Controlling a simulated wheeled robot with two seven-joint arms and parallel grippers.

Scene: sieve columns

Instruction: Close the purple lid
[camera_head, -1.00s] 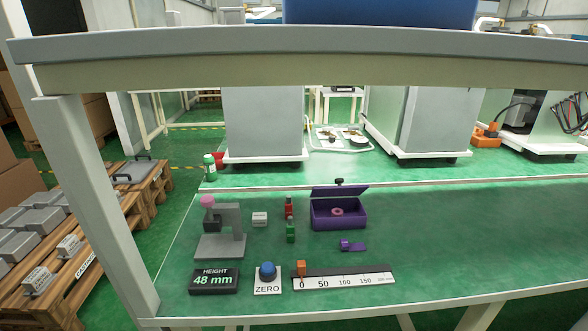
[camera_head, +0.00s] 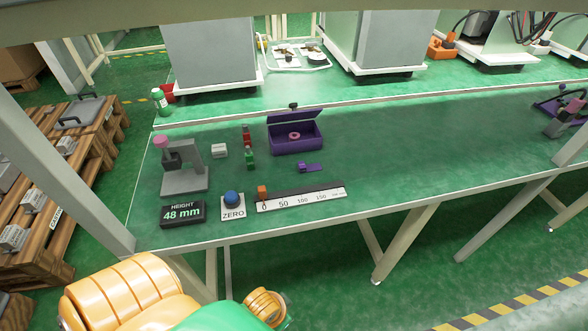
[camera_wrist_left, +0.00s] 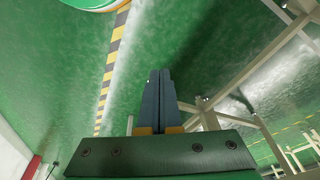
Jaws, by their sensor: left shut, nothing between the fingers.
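A purple box (camera_head: 297,139) stands on the green table top. Its purple lid (camera_head: 295,116) is raised, tilted up at the back of the box, with a dark knob on its top edge. A pink ring (camera_head: 294,135) lies inside the box. My left gripper (camera_wrist_left: 160,75) shows in the left wrist view, its two dark fingers together with nothing between them, above green floor and away from the box. In the head view, part of my own orange and green arm shows at the bottom, with no fingers visible. My right gripper is not in view.
In front of the box lie a small purple part (camera_head: 310,168) and a scale (camera_head: 300,198). A grey stand (camera_head: 184,172), height display (camera_head: 183,213), blue button (camera_head: 231,198) and red and green pieces (camera_head: 250,158) are to the left. The table right of the box is largely clear.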

